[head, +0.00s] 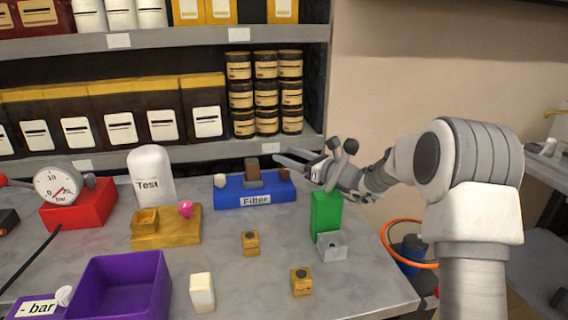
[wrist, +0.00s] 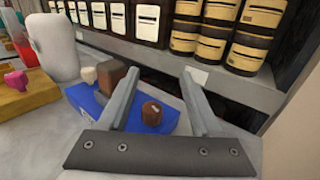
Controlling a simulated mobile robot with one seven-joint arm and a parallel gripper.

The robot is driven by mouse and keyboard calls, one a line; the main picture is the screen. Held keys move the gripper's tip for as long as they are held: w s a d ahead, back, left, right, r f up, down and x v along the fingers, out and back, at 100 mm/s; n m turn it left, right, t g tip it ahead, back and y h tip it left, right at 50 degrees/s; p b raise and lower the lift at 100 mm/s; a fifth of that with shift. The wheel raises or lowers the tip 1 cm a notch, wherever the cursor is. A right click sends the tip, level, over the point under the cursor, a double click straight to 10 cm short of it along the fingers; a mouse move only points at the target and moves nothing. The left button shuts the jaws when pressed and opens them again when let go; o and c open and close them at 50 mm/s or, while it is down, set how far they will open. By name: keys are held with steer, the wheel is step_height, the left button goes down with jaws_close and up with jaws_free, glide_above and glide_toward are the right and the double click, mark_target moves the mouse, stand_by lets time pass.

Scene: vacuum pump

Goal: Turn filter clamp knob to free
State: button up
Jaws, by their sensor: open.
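The blue filter block (head: 254,201), labelled "Filter", stands on the grey table near the shelf. A round brown knob (head: 284,174) sits at its right end. In the wrist view this knob (wrist: 152,116) has a small pale mark on top and lies between my two fingers, with space around it. A taller brown block on a grey base (head: 252,170) stands mid-block, and a small cream knob (head: 220,180) sits at the left end. My gripper (wrist: 161,74) is open and empty, reaching in from the right. I cannot tell how its height compares with the knob.
A green block (head: 326,212) with a clear grey holder stands below my arm. A white "Test" dome (head: 152,175) and a yellow fixture (head: 165,232) with a pink knob stand left. Shelves with jars (head: 266,92) rise closely behind. Small yellow cubes (head: 250,243) lie in front.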

steer(key=s+d+r+p, duration=0.2)
steer(key=d+r, duration=0.3)
steer(key=d, duration=0.4)
steer(key=shift+s+d+r, duration=0.3)
steer(key=shift+d+r, duration=0.05)
steer(key=shift+r, duration=0.05)
steer(key=shift+p, duration=0.4)
